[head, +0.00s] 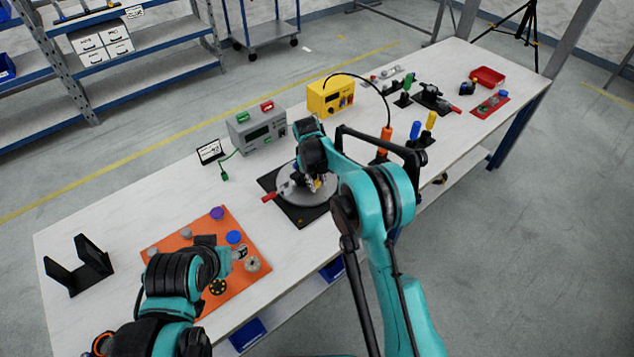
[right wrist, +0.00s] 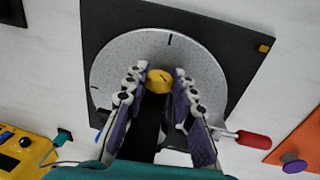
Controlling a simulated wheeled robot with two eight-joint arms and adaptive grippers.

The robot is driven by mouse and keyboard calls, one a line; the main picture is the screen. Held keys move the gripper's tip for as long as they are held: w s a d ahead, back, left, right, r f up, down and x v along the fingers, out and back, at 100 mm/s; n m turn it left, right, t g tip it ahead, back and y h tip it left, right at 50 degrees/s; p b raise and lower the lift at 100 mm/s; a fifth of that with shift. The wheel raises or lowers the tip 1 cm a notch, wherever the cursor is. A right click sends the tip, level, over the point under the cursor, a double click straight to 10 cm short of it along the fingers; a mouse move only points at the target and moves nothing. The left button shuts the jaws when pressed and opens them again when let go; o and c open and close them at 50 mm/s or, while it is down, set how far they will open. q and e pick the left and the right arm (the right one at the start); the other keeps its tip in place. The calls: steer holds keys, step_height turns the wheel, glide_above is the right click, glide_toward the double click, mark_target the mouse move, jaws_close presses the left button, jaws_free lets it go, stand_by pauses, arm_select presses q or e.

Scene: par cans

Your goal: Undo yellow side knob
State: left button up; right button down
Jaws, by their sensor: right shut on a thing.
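The yellow knob (right wrist: 159,81) shows in the right wrist view, near the middle of a round grey disc (right wrist: 110,72). The disc lies on a square black plate (right wrist: 215,22). My right gripper (right wrist: 158,84) is shut on the yellow knob, with one finger on each side. A black part below the knob is partly hidden between the fingers. In the head view my right gripper (head: 315,184) is over the disc (head: 288,192) and hides most of the knob. My left gripper (head: 240,253) is over the orange mat (head: 192,237); its fingers are too small to read.
A red handle (head: 268,197) sticks out beside the plate. A grey box (head: 257,128) and a yellow box (head: 330,96) stand behind. Coloured knobs and discs lie on the orange mat. A black stand (head: 78,265) is at far left. Upright orange, blue and yellow handles stand to the right.

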steer(key=h, duration=0.1)
steer(key=t+h+b, duration=0.1)
steer(key=t+b, duration=0.1)
steer(key=shift+s+a+f+h, duration=0.25)
steer(key=shift+a+f+h, duration=0.05)
steer(key=shift+a+h, duration=0.1)
steer(key=shift+t+h+b, duration=0.5)
steer(key=shift+h+b, duration=0.1)
steer(key=shift+h, duration=0.2)
steer(key=shift+r, duration=0.1)
steer(key=shift+d, duration=0.1)
steer(key=c, duration=1.2)
jaws_free()
